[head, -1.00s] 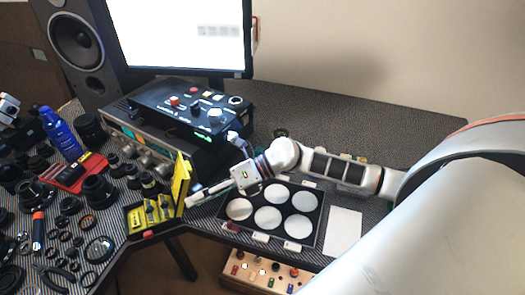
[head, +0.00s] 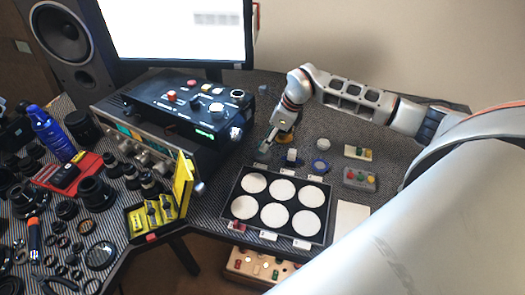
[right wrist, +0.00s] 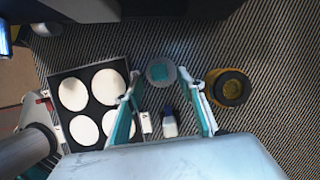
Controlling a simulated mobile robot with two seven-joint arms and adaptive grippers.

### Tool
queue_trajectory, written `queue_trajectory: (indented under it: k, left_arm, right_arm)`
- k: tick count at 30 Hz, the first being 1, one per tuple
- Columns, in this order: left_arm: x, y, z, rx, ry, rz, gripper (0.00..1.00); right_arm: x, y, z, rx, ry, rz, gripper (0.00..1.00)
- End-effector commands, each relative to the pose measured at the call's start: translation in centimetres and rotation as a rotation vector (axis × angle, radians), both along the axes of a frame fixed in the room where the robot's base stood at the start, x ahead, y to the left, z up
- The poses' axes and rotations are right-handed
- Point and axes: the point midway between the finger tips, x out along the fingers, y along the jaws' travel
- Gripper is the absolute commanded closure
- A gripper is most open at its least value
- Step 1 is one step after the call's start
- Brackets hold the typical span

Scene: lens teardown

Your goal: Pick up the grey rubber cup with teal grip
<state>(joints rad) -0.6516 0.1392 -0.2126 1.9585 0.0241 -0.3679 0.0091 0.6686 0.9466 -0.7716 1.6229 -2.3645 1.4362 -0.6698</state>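The grey rubber cup with teal grip (right wrist: 160,72) shows in the right wrist view as a round grey rim with a teal square in its middle. It stands on the dark woven table top, just beyond and between the two fingertips. My right gripper (right wrist: 167,80) is open, its teal-padded fingers spread either side of the cup with nothing between them held. In the head view my right gripper (head: 270,143) points down at the table behind the tray, and the cup is hard to make out there. My left gripper is not in view.
A dark-yellow ring-shaped item (right wrist: 232,88) sits right of the right finger. A black tray with white discs (head: 233,193) lies in front. The black control box (head: 190,105) stands left.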

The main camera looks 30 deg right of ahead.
Motion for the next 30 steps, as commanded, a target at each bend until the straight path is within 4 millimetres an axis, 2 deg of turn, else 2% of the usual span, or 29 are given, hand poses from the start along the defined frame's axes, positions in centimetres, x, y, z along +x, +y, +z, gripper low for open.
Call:
queue_trajectory:
  k: [6, 15, 18, 20, 30]
  left_arm:
    - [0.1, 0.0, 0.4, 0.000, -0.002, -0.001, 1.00]
    - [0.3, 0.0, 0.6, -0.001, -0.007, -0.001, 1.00]
    - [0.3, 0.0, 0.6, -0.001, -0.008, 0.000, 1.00]
    - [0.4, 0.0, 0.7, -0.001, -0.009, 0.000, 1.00]
    - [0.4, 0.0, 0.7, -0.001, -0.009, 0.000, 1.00]
  right_arm:
    - [0.8, 0.8, -2.5, 0.004, 0.001, -0.001, 0.61]
    - [1.0, 0.9, -2.9, 0.002, 0.000, -0.001, 0.61]
    - [0.9, 0.9, -2.9, 0.002, 0.000, -0.001, 0.87]
    - [0.9, 0.9, -2.9, 0.002, 0.000, -0.001, 1.00]
    - [1.0, 0.9, -2.7, 0.002, -0.001, -0.001, 1.00]
